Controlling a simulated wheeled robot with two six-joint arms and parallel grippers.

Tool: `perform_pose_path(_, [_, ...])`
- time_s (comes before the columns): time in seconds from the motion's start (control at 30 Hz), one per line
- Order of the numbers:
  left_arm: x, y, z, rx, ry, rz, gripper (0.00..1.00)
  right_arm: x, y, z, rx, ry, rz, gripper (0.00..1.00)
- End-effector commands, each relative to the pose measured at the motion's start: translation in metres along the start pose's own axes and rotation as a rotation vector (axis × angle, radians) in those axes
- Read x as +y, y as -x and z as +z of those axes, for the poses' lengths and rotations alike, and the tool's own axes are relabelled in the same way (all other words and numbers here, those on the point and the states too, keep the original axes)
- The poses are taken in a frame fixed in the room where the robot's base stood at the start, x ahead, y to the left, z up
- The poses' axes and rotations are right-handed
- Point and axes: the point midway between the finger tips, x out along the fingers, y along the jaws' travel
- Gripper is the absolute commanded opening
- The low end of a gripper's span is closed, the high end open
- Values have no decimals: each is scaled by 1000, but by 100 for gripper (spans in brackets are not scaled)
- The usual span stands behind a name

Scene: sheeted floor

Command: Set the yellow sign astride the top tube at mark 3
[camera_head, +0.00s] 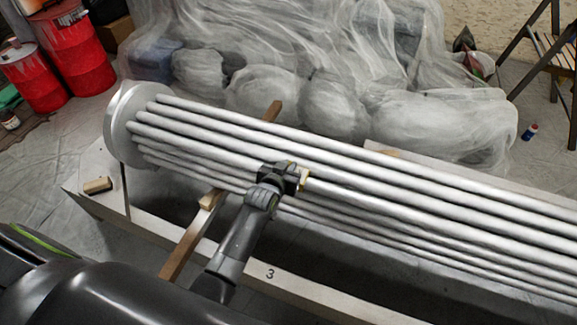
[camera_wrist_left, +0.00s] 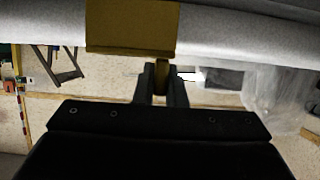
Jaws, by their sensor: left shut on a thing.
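My left gripper (camera_head: 290,177) is over the bundle of grey tubes (camera_head: 400,199), roughly up from the printed mark 3 (camera_head: 270,273) on the pale frame beam. It is shut on the yellow sign (camera_wrist_left: 130,28). In the left wrist view, the fingers (camera_wrist_left: 162,88) grip a narrow yellow stem below the sign's panel. The panel overlaps a tube (camera_wrist_left: 230,38) there. In the head view only a small tan edge of the sign (camera_head: 304,180) shows beside the gripper. I cannot tell whether the sign touches or straddles a tube. My right gripper is not in view.
A round end plate (camera_head: 122,125) closes the tubes at left. A small brown block (camera_head: 97,185) lies on the frame. Sheeted objects (camera_head: 330,100) stand behind.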

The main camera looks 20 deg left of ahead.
Motion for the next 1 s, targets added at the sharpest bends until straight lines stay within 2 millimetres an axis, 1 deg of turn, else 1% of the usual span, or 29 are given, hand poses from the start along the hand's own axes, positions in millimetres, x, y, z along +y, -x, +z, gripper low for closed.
perform_pose_path(0.3, [0,0,-1,1,0,0,0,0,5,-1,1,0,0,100])
perform_pose_path(0.73, [0,0,0,1,0,0,0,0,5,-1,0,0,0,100])
perform_pose_path(0.77, [0,0,0,2,0,0,13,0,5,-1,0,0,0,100])
perform_pose_path(0.8, [0,0,0,2,0,0,18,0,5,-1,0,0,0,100])
perform_pose_path(0.93, [0,0,0,1,0,0,35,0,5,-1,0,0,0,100])
perform_pose_path(1.0, [0,0,0,1,0,0,36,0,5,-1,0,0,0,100])
